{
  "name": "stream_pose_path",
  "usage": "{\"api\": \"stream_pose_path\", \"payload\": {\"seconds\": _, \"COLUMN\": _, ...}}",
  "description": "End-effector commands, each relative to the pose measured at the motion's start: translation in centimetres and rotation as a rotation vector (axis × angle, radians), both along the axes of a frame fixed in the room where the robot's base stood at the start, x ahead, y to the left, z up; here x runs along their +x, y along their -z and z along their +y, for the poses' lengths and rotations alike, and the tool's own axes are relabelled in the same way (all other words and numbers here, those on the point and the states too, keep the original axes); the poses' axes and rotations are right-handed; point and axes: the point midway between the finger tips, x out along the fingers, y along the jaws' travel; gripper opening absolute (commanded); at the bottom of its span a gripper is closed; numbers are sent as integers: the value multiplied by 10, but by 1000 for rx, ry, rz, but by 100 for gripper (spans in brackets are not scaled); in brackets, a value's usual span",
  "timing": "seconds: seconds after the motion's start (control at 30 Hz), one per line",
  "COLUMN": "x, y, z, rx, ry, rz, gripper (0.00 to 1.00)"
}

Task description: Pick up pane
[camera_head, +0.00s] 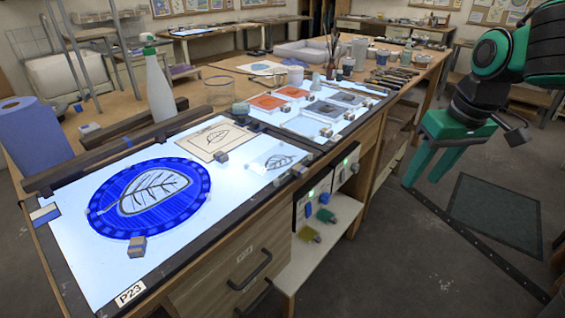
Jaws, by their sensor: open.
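My gripper (422,180) is green and open, with nothing between its fingers. It points down over the aisle floor, right of the bench and apart from it. A round blue pane (185,217) with a pale leaf drawn in dark lines lies flat on the lit light table (85,270) at the left. I cannot tell which pane the task means.
Small blocks sit around the panes, one (138,246) at the blue pane's front edge. A second lit panel holds orange tiles (267,102). Floor right of the bench is mostly clear.

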Motion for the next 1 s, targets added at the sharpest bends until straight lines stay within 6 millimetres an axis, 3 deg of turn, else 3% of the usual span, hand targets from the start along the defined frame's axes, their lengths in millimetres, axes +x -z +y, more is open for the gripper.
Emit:
{"api": "stream_pose_path", "payload": {"seconds": 0.03, "x": 22, "y": -10, "z": 36, "rx": 7, "ry": -126, "rz": -30, "gripper": 42}}
{"api": "stream_pose_path", "payload": {"seconds": 0.1, "x": 44, "y": -23, "z": 82, "rx": 19, "ry": -283, "rz": -72, "gripper": 42}}
{"api": "stream_pose_path", "payload": {"seconds": 0.2, "x": 61, "y": -38, "z": 140, "rx": 38, "ry": -463, "rz": -121, "gripper": 42}}
{"api": "stream_pose_path", "payload": {"seconds": 0.33, "x": 70, "y": -50, "z": 189, "rx": 57, "ry": -610, "rz": -161, "gripper": 42}}
{"api": "stream_pose_path", "payload": {"seconds": 0.5, "x": 74, "y": -44, "z": 212, "rx": 66, "ry": -669, "rz": -175, "gripper": 42}}
{"api": "stream_pose_path", "payload": {"seconds": 0.73, "x": 81, "y": -13, "z": 220, "rx": 65, "ry": -667, "rz": -174, "gripper": 42}}
{"api": "stream_pose_path", "payload": {"seconds": 1.0, "x": 84, "y": 4, "z": 225, "rx": 65, "ry": -663, "rz": -176, "gripper": 42}}
